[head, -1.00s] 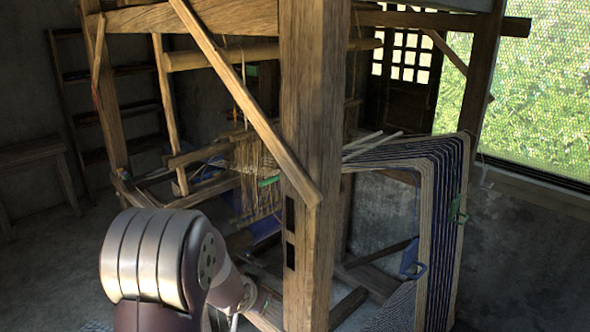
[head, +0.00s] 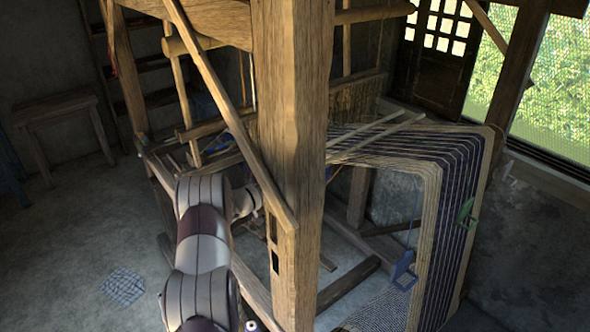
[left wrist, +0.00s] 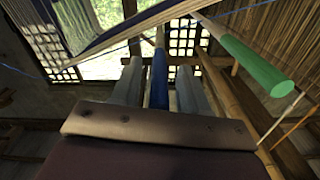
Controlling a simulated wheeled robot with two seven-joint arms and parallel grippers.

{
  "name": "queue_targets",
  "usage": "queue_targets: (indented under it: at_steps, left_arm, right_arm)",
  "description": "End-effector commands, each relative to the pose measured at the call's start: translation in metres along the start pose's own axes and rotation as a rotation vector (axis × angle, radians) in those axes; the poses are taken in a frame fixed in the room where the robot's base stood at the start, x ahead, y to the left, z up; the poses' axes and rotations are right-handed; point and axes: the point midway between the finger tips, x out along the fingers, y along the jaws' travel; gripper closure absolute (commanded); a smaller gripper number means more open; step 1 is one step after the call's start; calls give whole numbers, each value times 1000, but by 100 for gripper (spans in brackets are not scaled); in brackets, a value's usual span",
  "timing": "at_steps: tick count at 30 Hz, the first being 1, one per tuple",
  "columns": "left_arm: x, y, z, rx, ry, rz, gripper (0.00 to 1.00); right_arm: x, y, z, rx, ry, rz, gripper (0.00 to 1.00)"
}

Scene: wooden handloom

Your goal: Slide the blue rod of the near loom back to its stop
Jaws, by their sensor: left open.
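In the left wrist view, the blue rod (left wrist: 158,84) points away from the camera. My left gripper (left wrist: 157,66) is open, with one grey finger on each side of the blue rod. I cannot tell whether either finger touches it. A thicker green rod (left wrist: 255,68) lies to the right, outside the fingers. In the head view, my left arm reaches into the near loom. Its gripper is hidden behind the thick wooden post (head: 290,140), and the blue rod cannot be made out there. My right gripper is not in view.
A diagonal brace (head: 222,105) joins the post close to my left arm.

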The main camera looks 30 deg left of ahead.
Motion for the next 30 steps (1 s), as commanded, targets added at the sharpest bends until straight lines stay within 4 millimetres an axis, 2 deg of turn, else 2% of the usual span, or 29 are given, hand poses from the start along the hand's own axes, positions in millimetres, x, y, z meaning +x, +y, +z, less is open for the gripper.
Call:
queue_targets:
  at_steps: [4,11,13,15,16,23,30]
  left_arm:
    - [12,0,-1,0,-1,0,56]
    - [14,0,0,0,-1,-1,56]
    - [14,0,0,0,-1,-1,72]
    - [14,0,0,0,-1,-1,95]
    - [14,0,0,0,-1,-1,100]
    - [14,5,-4,-1,0,0,100]
    - [15,51,-29,-1,1,3,100]
  right_arm:
    - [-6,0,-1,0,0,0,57]
    - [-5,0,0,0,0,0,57]
    - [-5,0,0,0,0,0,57]
    - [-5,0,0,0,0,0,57]
    - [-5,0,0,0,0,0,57]
    - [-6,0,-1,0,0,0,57]
    - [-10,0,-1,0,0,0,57]
